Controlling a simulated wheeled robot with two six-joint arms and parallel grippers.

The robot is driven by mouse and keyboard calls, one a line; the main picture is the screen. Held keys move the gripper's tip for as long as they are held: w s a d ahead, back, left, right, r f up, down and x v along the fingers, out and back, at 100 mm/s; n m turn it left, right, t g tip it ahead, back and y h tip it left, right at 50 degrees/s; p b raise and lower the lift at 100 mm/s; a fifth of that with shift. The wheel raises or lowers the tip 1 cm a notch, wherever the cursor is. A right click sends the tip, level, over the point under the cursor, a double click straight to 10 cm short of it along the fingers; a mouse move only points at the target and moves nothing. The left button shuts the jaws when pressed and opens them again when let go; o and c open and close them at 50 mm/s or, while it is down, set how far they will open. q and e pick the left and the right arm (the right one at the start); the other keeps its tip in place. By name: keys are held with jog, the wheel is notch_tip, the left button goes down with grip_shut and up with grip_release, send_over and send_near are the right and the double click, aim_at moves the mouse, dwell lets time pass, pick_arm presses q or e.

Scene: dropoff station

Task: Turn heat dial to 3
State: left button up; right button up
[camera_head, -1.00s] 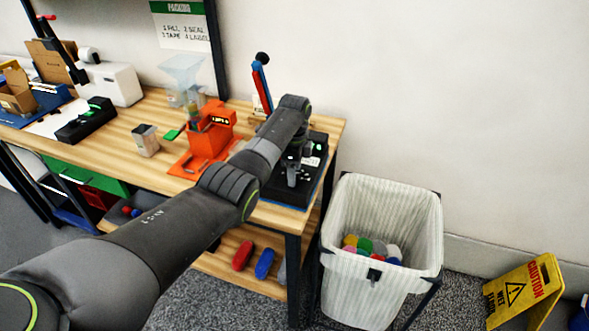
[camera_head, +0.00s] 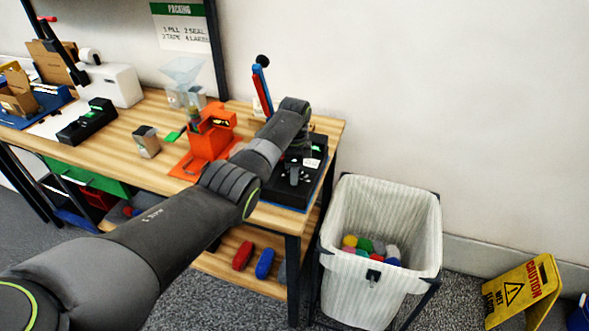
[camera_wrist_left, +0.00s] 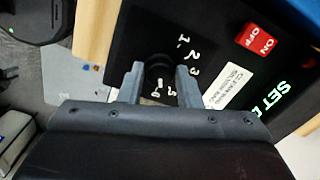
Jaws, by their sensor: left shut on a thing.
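The heat dial (camera_wrist_left: 160,68) is a dark round knob on a black control panel in the left wrist view. White numbers ring it; 1, 2 and 3 show to its upper right, and 5 is lower. My left gripper (camera_wrist_left: 160,76) has one finger on each side of the dial and is shut on it. My right gripper is not in view.
A red ON/OFF switch (camera_wrist_left: 257,42) and a green lit SET display (camera_wrist_left: 292,101) are on the panel. A white bin (camera_head: 345,215) stands right of the table.

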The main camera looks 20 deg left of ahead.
pick_arm(q)
jog(key=n+p, duration=0.1)
jog(key=n, duration=0.2)
jog(key=shift+r+n, duration=0.15)
jog(key=shift+n, duration=0.25)
jog(key=n+p, duration=0.1)
jog(key=n, duration=0.2)
jog(key=shift+n, duration=0.3)
jog(key=n+p, duration=0.1)
jog(key=n, duration=0.3)
jog(key=shift+n, duration=2.1)
jog(key=shift+w, duration=0.1)
jog(key=o, duration=1)
jog(key=shift+c, duration=0.2)
